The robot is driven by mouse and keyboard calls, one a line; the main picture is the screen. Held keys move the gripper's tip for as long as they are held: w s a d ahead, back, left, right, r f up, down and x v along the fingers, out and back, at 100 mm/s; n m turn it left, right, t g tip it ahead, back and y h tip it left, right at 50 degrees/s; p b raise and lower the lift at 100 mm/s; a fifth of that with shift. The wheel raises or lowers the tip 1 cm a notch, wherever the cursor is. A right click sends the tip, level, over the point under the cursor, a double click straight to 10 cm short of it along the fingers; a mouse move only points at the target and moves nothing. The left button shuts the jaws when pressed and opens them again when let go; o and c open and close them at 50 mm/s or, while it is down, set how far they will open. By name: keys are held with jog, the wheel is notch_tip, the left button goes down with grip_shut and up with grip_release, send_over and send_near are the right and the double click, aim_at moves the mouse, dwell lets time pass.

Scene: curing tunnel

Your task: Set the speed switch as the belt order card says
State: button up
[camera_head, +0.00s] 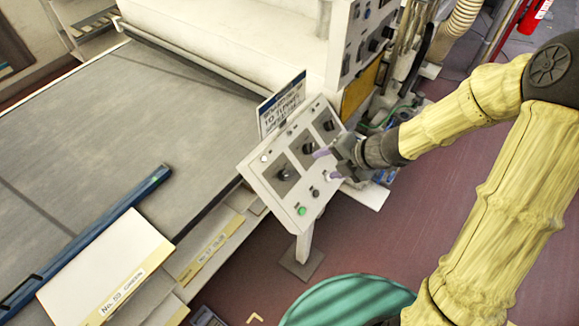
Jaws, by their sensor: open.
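The tilted control panel (273,189) stands on a post beside the belt. It bears three dark rotary switches: a lower left one (286,174), a middle one (308,148) and an upper right one (328,125). Their labels and pointer positions are too small to read. A printed card (282,105) stands behind the panel's top edge; "TO TUNNEL" is partly legible, the rest is not. My gripper (327,165) is open, its purple fingertips spread over the panel's right part, just right of the middle switch. I cannot tell whether a fingertip touches the panel.
A green button (302,211) and a black button (315,193) sit along the panel's lower edge. The grey belt (110,130) lies left. A box labelled "No. 53 GREEN" (105,265) is at the lower left. A teal round object (350,302) stands on the red floor below.

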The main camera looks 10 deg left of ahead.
aim_at(289, 173)
jog(key=shift+s+a+r+n, duration=0.1)
jog(key=shift+s+a+n, duration=0.1)
jog(key=shift+n, duration=0.1)
jog(key=b+x, duration=0.3)
jog(key=x, duration=1.4)
jog(key=shift+a, duration=0.25)
jog(key=c, duration=1)
jog(key=shift+o, duration=0.2)
